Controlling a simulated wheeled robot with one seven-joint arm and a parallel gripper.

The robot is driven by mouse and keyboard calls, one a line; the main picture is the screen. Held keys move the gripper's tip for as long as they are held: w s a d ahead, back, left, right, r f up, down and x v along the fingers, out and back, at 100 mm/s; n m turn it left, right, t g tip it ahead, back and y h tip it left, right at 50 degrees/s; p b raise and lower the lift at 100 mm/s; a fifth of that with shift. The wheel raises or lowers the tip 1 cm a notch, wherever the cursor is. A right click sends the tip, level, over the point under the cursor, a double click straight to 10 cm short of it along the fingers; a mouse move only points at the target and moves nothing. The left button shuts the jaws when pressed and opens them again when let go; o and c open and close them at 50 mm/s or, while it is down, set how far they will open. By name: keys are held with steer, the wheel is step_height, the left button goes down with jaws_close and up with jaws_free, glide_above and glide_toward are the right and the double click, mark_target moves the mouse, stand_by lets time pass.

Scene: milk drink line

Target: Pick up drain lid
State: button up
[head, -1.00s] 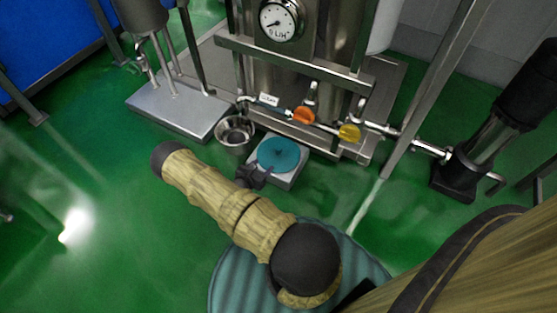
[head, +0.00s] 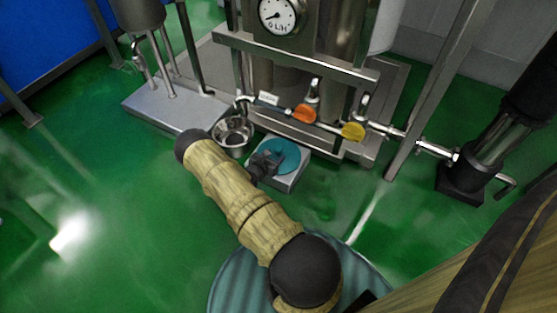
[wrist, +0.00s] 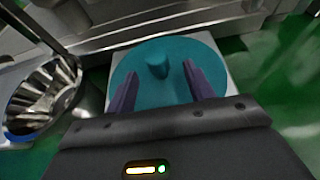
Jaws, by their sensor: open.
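The drain lid is a round teal disc (head: 285,155) lying on a pale square block on the green floor. In the wrist view the lid (wrist: 172,88) shows a small upright knob (wrist: 158,66) near its middle. My gripper (head: 270,160) reaches over the left part of the lid in the head view and hides some of it. In the wrist view my gripper (wrist: 158,82) is open, with its two purple fingers apart over the lid. The knob lies ahead, between the lines of the fingers, nearer the left one. Nothing is held.
A metal bowl (head: 232,135) stands close to the left of the block. A steel frame with pipes, an orange valve handle (head: 304,113) and a yellow one (head: 353,131) rises just behind the lid.

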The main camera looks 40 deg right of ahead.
mark_target(277, 153)
steer(key=shift+w+d+f, duration=0.25)
steer(key=shift+d+f, duration=0.15)
steer(key=shift+d, duration=0.1)
steer(key=shift+w+d+r, duration=0.1)
steer(key=shift+d, duration=0.15)
steer(key=b+x, duration=0.2)
steer(key=shift+a+f+b, duration=0.1)
steer(key=shift+f+b, duration=0.1)
steer(key=shift+b, duration=0.15)
steer(key=b+x, duration=0.2)
steer(key=shift+w+d, duration=0.15)
steer(key=shift+d, duration=0.1)
steer(key=shift+w+d+b, duration=0.2)
steer(key=shift+d+b, duration=0.15)
